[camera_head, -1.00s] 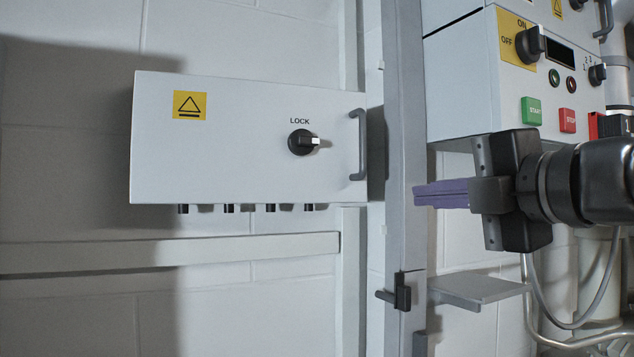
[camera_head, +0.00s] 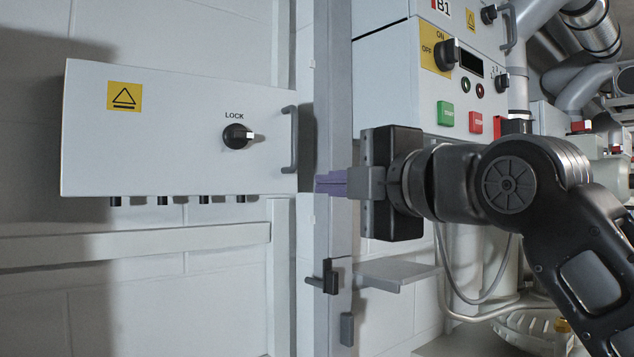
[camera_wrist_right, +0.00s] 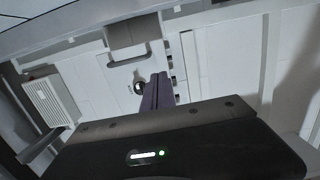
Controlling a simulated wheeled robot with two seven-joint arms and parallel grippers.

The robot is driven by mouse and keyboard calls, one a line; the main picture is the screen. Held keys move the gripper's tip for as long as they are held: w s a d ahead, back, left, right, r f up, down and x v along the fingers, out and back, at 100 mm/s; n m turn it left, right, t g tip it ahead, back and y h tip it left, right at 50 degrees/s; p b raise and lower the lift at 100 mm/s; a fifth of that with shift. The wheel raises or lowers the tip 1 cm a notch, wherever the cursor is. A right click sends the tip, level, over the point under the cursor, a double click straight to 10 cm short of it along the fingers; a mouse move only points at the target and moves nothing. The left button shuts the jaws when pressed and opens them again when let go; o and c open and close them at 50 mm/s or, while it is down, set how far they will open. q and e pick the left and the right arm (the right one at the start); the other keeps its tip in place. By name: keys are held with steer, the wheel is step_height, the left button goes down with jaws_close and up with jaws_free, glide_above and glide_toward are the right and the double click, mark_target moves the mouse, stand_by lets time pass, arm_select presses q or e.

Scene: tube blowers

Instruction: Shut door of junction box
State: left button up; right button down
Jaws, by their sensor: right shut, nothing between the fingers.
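The junction box is the pale grey box on the left, with its door (camera_head: 170,140) facing me. The door has a yellow warning label, a black LOCK knob (camera_head: 237,136) and a grey handle (camera_head: 290,139) at its right edge. I cannot tell whether a gap lies behind the door. My right gripper (camera_head: 320,184) is shut and empty, its purple fingers pointing left. In the picture the tips are just right of and below the handle, apart from it. In the right wrist view the fingers (camera_wrist_right: 157,90) show near the knob (camera_wrist_right: 138,88). My left gripper is out of view.
A vertical grey post (camera_head: 334,90) stands right of the junction box, behind my fingertips in the picture. A control box (camera_head: 450,85) with green and red buttons is above my right gripper. A small grey shelf (camera_head: 398,272) and a black latch (camera_head: 329,277) are below.

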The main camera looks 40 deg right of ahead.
mark_target(274, 184)
steer(key=w+p, duration=0.1)
steer(key=w, duration=0.3)
steer(key=w+d+p, duration=0.1)
steer(key=w, duration=0.2)
steer(key=w+p, duration=0.2)
steer(key=w, duration=0.2)
steer(key=shift+w+d+r, duration=0.1)
steer(key=shift+w+d, duration=0.15)
steer(key=shift+w, duration=0.1)
steer(key=shift+w+d, duration=0.1)
steer(key=shift+w, duration=0.5)
